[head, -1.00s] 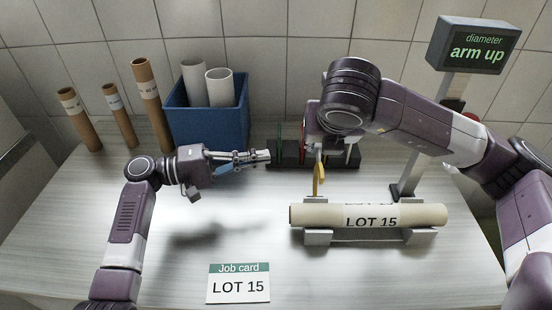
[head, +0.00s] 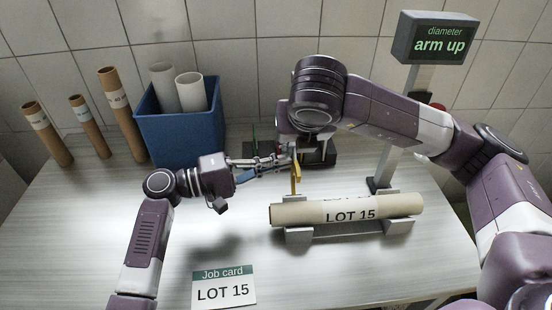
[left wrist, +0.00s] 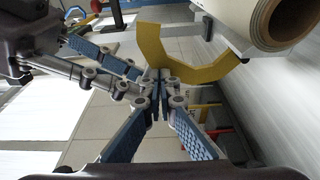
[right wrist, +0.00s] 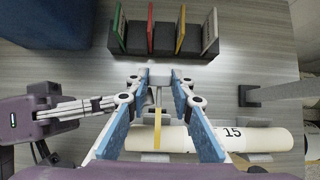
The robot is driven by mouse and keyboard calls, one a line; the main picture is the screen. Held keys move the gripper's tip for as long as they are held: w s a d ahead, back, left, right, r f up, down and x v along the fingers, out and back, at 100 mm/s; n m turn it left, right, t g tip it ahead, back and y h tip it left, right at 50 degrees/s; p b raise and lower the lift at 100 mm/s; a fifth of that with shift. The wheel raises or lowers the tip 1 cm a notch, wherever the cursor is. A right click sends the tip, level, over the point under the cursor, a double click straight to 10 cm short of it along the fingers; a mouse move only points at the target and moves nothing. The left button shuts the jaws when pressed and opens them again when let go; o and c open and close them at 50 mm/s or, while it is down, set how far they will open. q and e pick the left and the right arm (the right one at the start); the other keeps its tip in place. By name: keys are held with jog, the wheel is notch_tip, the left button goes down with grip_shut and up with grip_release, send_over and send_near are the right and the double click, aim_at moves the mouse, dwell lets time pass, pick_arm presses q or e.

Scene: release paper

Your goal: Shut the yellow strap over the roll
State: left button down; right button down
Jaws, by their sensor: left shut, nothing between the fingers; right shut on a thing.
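The roll (head: 395,204), labelled LOT 15, lies level across a grey cradle (head: 400,227). The yellow strap (head: 296,180) stands up open near the roll's left end; in the left wrist view the strap (left wrist: 195,72) is a bent band beside the roll (left wrist: 285,25). My right gripper (right wrist: 158,76) is above the strap, behind the roll, shut on what appears to be the strap's upper end; the contact is partly hidden. My left gripper (left wrist: 160,80) is shut and empty, its tips close beside the strap; I cannot tell whether they touch.
A rack with coloured dividers (right wrist: 165,42) stands behind the grippers. A blue bin (head: 180,135) with white tubes and several brown tubes (head: 122,110) stand at the back left. The job card (head: 224,290) lies at the front. A display (head: 438,40) reads "diameter arm up".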

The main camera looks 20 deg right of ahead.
pick_arm(q)
jog(key=shift+s+m, duration=0.4)
jog(key=shift+s, duration=0.35)
pick_arm(e)
jog(key=shift+a, duration=0.1)
jog(key=c, duration=1.7)
grip_release()
